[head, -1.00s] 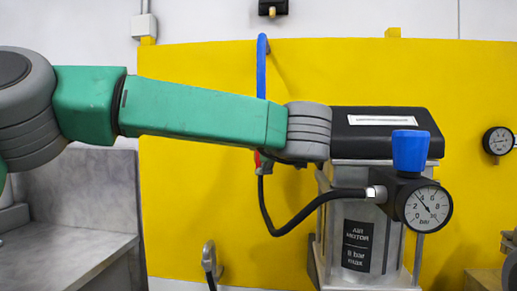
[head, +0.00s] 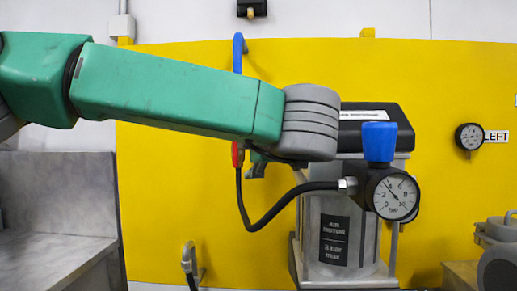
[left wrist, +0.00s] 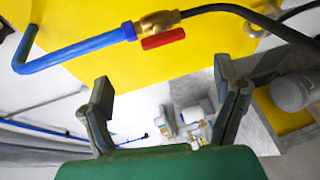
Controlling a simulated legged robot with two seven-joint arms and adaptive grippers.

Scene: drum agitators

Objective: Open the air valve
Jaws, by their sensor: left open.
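The air valve shows in the left wrist view as a brass body (left wrist: 158,22) with a red lever (left wrist: 163,39), joining a blue pipe (left wrist: 80,53) to a black hose. The lever lies roughly along the pipe's line. In the head view, part of the red lever (head: 237,154) shows beneath my left arm; the brass body is mostly hidden. My left gripper (left wrist: 164,82) is open, with nothing between its fingers; the lever lies beyond the fingertips, apart from them. In the head view the gripper is mostly hidden behind my wrist. My right gripper is not in view.
An air motor (head: 338,240) with a blue-knobbed regulator and gauge (head: 395,197) stands right of the valve. The black hose (head: 262,222) loops to it. A yellow panel (head: 170,190) stands behind. A grey bench (head: 55,235) is at left, a grey rounded object (head: 497,255) at right.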

